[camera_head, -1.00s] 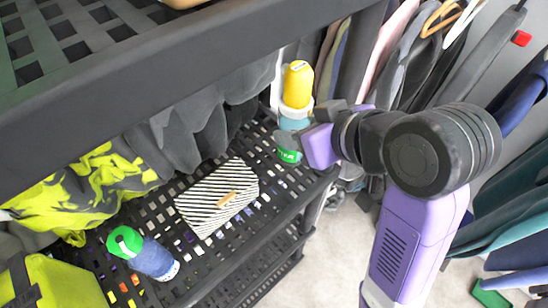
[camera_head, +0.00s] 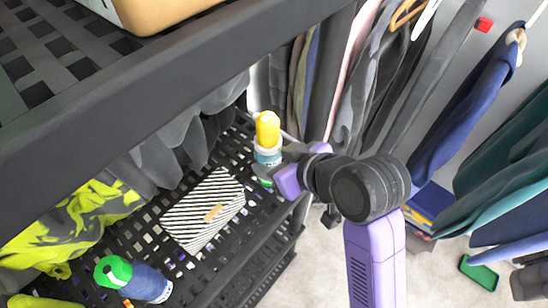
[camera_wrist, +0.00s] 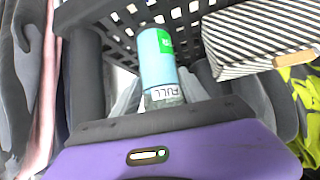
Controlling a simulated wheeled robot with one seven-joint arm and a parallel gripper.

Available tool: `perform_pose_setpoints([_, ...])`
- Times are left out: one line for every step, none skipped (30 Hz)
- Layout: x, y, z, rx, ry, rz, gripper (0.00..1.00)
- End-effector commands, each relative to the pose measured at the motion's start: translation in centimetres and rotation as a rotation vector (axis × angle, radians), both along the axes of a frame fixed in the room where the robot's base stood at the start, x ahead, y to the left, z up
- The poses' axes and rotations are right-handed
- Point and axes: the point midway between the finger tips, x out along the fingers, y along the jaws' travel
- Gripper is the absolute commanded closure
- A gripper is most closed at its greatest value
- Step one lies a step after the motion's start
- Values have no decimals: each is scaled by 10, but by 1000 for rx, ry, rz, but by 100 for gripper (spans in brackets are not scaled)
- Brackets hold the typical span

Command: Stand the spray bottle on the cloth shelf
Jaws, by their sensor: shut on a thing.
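A spray bottle (camera_head: 268,146) with a yellow top, teal body and green lower part is upright at the far right corner of the black lattice shelf (camera_head: 152,232). My gripper (camera_head: 272,166) is shut on it from the right side. In the wrist view, the bottle (camera_wrist: 157,60) shows its teal side, a green patch and a label reading FULL. Its base is over or at the lattice; I cannot tell whether it touches. My gripper's fingers partly hide the bottle's lower part in the head view.
A striped pouch (camera_head: 203,209) lies on the shelf left of the held bottle. A blue bottle with a green cap (camera_head: 135,279) is near the front. Yellow-and-grey cloth (camera_head: 75,222) and grey cloth (camera_head: 165,145) lie behind. An upper shelf (camera_head: 190,70) overhangs. Clothes hang at right.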

Motion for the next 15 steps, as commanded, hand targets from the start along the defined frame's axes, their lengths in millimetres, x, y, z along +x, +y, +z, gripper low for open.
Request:
perform_pose_setpoints([0, 0, 1, 2, -4, 0, 100])
perform_pose_setpoints([1, 0, 1, 2, -4, 0, 100])
perform_pose_setpoints([1, 0, 1, 2, -5, 0, 100])
perform_pose_setpoints([1, 0, 1, 2, -5, 0, 100])
perform_pose_setpoints([1, 0, 1, 2, -5, 0, 100])
perform_pose_setpoints([1, 0, 1, 2, -5, 0, 100])
perform_pose_setpoints([1, 0, 1, 2, -5, 0, 100])
perform_pose_setpoints([1, 0, 1, 2, -5, 0, 100])
perform_pose_setpoints([1, 0, 0, 2, -4, 0, 100])
perform_pose_setpoints([0, 0, -1, 2, -3, -1, 100])
perform_pose_setpoints([0, 0, -3, 1, -1, 0, 47])
perform_pose_setpoints([0, 0, -3, 1, -1, 0, 39])
perform_pose_setpoints([0, 0, -3, 1, -1, 0, 33])
perform_pose_setpoints([0, 0, -2, 1, -1, 0, 27])
perform_pose_setpoints([0, 0, -2, 1, -1, 0, 27])
